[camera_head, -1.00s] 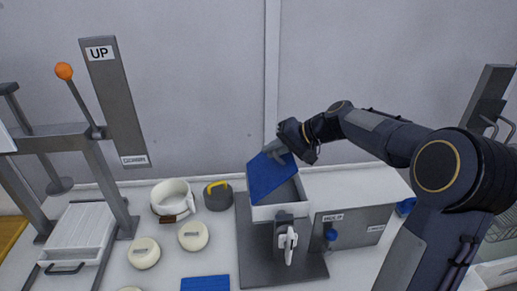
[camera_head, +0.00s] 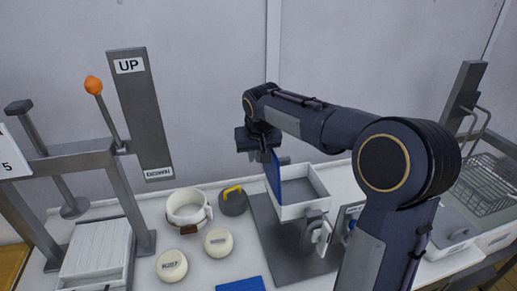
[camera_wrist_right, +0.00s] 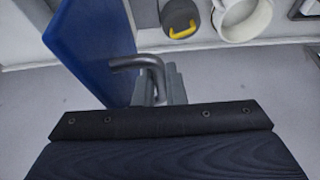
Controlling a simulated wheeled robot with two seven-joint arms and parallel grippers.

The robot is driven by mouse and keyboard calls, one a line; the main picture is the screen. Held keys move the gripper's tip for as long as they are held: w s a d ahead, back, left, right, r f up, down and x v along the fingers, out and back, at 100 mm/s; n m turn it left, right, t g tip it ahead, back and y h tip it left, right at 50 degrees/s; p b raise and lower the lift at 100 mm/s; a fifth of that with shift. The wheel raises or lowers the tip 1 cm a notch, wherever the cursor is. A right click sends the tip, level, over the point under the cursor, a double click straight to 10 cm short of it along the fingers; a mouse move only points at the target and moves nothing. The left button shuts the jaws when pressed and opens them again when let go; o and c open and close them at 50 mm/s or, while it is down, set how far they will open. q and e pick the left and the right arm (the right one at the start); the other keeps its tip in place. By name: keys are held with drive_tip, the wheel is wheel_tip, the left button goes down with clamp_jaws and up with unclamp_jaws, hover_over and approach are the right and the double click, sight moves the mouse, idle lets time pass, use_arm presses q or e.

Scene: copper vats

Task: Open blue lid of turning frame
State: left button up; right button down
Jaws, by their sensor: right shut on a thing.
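The blue lid (camera_head: 273,174) stands nearly upright along the left side of the white turning frame box (camera_head: 321,204), whose inside is exposed. My right gripper (camera_head: 268,153) is at the lid's upper left side. In the right wrist view the lid (camera_wrist_right: 92,42) fills the upper left. There my right gripper (camera_wrist_right: 158,84) is shut on the lid's bent grey handle (camera_wrist_right: 135,64). The arm hides part of the box's right surroundings in the head view. My left gripper is not in view.
A white pot (camera_head: 188,209), a grey weight with yellow handle (camera_head: 233,201) and two round cream moulds (camera_head: 171,265) (camera_head: 218,242) stand left of the box. A grey press frame (camera_head: 130,195) stands farther left. A wire basket (camera_head: 483,190) is at right. The wall is close behind.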

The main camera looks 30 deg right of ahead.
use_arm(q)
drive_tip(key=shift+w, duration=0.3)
use_arm(e)
drive_tip(key=shift+w+a+f+h, duration=0.15)
drive_tip(key=shift+a+f+h, duration=0.3)
drive_tip(key=shift+a+h, duration=0.2)
drive_tip(key=c, duration=1.8)
unclamp_jaws()
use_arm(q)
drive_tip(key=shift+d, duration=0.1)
use_arm(e)
drive_tip(key=shift+o, duration=0.2)
drive_tip(key=shift+r, duration=0.1)
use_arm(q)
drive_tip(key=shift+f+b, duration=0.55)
use_arm(e)
drive_tip(key=v, duration=0.7)
drive_tip(key=shift+r, duration=0.35)
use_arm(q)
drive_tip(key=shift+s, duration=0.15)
use_arm(e)
drive_tip(key=shift+a+f, duration=0.1)
